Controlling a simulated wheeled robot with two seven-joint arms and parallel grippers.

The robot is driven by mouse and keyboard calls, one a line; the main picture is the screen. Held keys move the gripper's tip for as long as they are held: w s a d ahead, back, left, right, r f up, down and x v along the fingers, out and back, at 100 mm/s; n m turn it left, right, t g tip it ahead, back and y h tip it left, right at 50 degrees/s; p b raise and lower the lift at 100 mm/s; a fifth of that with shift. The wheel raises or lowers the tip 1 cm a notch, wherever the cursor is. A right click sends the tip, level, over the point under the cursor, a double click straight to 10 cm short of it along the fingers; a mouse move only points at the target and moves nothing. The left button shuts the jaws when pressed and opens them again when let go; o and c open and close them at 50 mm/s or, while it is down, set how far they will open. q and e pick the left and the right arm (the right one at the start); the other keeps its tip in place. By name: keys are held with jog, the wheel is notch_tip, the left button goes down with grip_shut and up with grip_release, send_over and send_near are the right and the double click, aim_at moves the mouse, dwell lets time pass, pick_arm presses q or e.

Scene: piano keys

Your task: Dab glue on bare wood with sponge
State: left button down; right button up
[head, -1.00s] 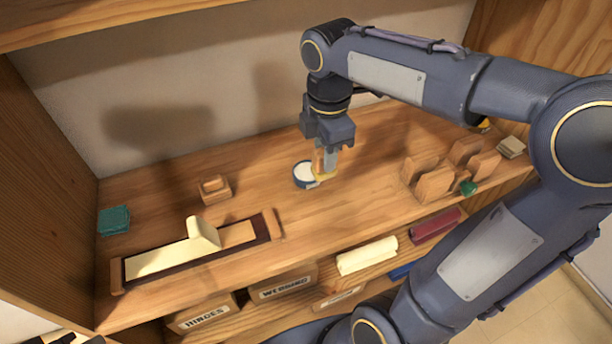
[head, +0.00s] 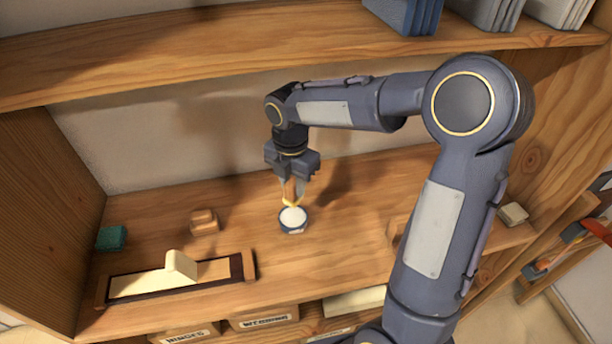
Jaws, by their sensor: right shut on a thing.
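My right gripper (head: 294,188) is shut on a sponge dabber with a wooden handle, pointing down. Its yellow sponge tip (head: 291,203) is at the back rim of a small dark-blue pot of white glue (head: 293,222). I cannot tell whether the sponge touches the glue. The piano key (head: 145,283) lies in a dark-lined wooden cradle (head: 248,266) at the left front of the shelf. My left gripper is out of view.
A teal block (head: 111,238) and a small wooden block (head: 204,221) stand left of the pot. A pale block (head: 513,214) lies far right. My right arm hides much of the right side. An upper shelf (head: 200,50) overhangs the back. Labelled bins (head: 264,318) sit below.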

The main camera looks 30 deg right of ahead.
aim_at(292, 203)
jog(key=shift+a+f+b, duration=0.3)
jog(key=shift+f+b, duration=0.2)
jog(key=shift+f, duration=0.1)
notch_tip(292, 203, down, 5)
jog(key=b, duration=0.4)
jog(key=shift+d+r, duration=0.1)
jog(key=shift+r, duration=0.05)
jog(key=shift+f+b, duration=0.4)
jog(key=shift+f, duration=0.1)
dwell(0.4)
jog(key=shift+f, duration=0.1)
dwell(1.0)
notch_tip(292, 203, up, 7)
jog(key=p, duration=0.6)
jog(key=shift+p, duration=0.35)
dwell(0.7)
